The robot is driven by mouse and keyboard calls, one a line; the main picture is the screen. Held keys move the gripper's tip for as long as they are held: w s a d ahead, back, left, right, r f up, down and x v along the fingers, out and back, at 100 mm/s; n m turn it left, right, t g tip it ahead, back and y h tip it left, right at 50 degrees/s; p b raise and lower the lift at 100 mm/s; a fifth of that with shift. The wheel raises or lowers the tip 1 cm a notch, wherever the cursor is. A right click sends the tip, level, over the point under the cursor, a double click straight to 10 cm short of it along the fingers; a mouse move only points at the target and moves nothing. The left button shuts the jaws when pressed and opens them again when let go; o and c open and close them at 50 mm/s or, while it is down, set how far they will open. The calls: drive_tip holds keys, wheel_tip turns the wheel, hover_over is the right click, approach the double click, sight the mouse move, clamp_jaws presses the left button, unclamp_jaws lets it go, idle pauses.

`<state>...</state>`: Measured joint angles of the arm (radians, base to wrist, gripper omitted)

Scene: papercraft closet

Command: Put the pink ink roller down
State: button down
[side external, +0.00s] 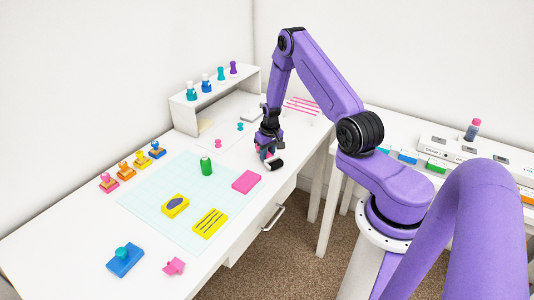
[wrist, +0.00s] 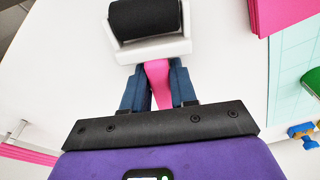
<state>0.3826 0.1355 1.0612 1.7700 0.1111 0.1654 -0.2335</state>
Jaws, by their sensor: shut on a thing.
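The pink ink roller has a pink handle (wrist: 158,82), a white frame (wrist: 150,50) and a black roller drum (wrist: 145,18). In the side external view its black drum (side external: 274,163) shows near the table's front edge, right of the pink block. My gripper (wrist: 158,95) is shut on the pink handle, with one blue finger on each side. In the side external view my gripper (side external: 266,150) points down, low over the white table (side external: 130,210). I cannot tell whether the roller touches the table.
A pink block (side external: 246,181) lies on the pale green mat (side external: 160,190), left of the roller. A white shelf (side external: 222,95) with small stamps stands at the back. Bare table surrounds the roller. A gap separates a second table on the right.

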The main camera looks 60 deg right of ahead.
sight(269, 154)
drive_tip(key=c, duration=0.9)
unclamp_jaws()
wheel_tip(269, 154, up, 11)
drive_tip(key=s, duration=0.1)
drive_tip(key=s+a+r+n, duration=0.2)
drive_tip(key=a+r+n, duration=0.15)
drive_tip(key=a, duration=0.45)
drive_tip(key=s+a+r+n+y, duration=0.15)
drive_tip(key=a+r, duration=0.25)
drive_tip(key=a, duration=0.4)
drive_tip(key=s+a+r+n+h, duration=0.1)
drive_tip(key=s+a+r+n, duration=0.25)
drive_tip(key=a, duration=0.45)
drive_tip(key=s+a+r+n, duration=0.2)
drive_tip(key=s, duration=0.5)
drive_tip(key=s+a+r+n, duration=0.1)
drive_tip(key=s+a+n, duration=0.1)
drive_tip(key=s, duration=0.6)
drive_tip(key=s+a+r+n+g, duration=0.1)
drive_tip(key=s+n, duration=0.3)
drive_tip(key=s, duration=0.4)
drive_tip(key=shift+s+a+r+n+y, duration=0.15)
drive_tip(key=shift+a+r, duration=0.1)
drive_tip(key=shift+r, duration=0.2)
drive_tip(key=shift+a+r+n+y, duration=0.1)
drive_tip(key=shift+a+r, duration=0.15)
drive_tip(key=shift+r, duration=0.15)
